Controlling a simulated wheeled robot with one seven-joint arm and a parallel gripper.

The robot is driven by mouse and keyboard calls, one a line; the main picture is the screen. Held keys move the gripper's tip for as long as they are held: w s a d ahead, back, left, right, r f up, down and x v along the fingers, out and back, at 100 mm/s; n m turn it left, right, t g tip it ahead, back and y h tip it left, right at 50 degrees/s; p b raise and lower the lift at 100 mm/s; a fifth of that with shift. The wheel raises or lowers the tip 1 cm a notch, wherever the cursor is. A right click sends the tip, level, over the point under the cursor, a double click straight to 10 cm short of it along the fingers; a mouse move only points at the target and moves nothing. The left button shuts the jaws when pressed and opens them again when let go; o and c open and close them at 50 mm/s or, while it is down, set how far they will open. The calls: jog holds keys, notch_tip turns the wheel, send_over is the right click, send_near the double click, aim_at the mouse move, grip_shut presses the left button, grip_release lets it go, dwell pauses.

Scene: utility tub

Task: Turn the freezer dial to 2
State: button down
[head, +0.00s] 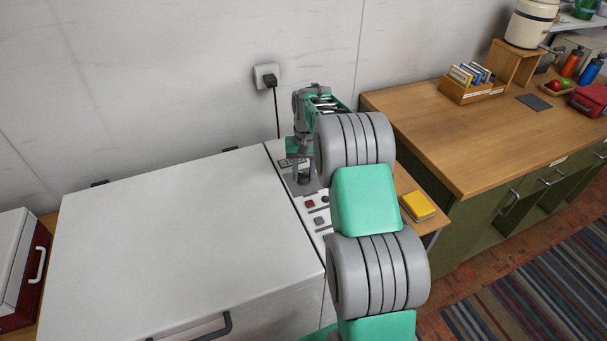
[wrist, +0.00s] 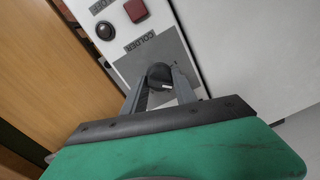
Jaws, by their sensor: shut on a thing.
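The freezer (head: 190,230) is a white chest with a closed lid. Its control panel runs along its right side. The freezer dial (wrist: 159,73) is a dark round knob with a light mark, on a grey plate beside a "COLDER" label (wrist: 139,42). My gripper (wrist: 164,84) points at the panel, one finger on each side of the dial, and is shut on it. In the head view my gripper (head: 303,182) is down at the panel and hides the dial. The numbers around the dial cannot be read.
A red square switch (wrist: 135,9) and a dark round button (wrist: 104,31) sit near the dial. A wall socket with a plug (head: 267,77) is behind the freezer. A yellow sponge-like block (head: 417,206) lies to the right. A wooden counter (head: 440,125) stands beyond my arm.

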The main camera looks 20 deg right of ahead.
aim_at(304, 173)
dwell(0.3)
jog(key=c, duration=1)
grip_release()
jog(key=r, duration=0.4)
jog(key=r+b, duration=0.1)
jog(key=r, duration=0.3)
jog(key=shift+d, duration=0.2)
jog(key=s+a+r+n+t, duration=0.1)
jog(key=s+a+r, duration=0.4)
jog(key=s, duration=0.4)
jog(key=s+a+r+n+t, duration=0.1)
jog(key=s+a+r+n, duration=0.15)
jog(key=s+a, duration=0.55)
jog(key=s+f+t, duration=0.1)
jog(key=s+f, duration=0.2)
jog(key=s, duration=0.7)
jog(key=shift+f+h, duration=0.25)
jog(key=shift+h, duration=0.05)
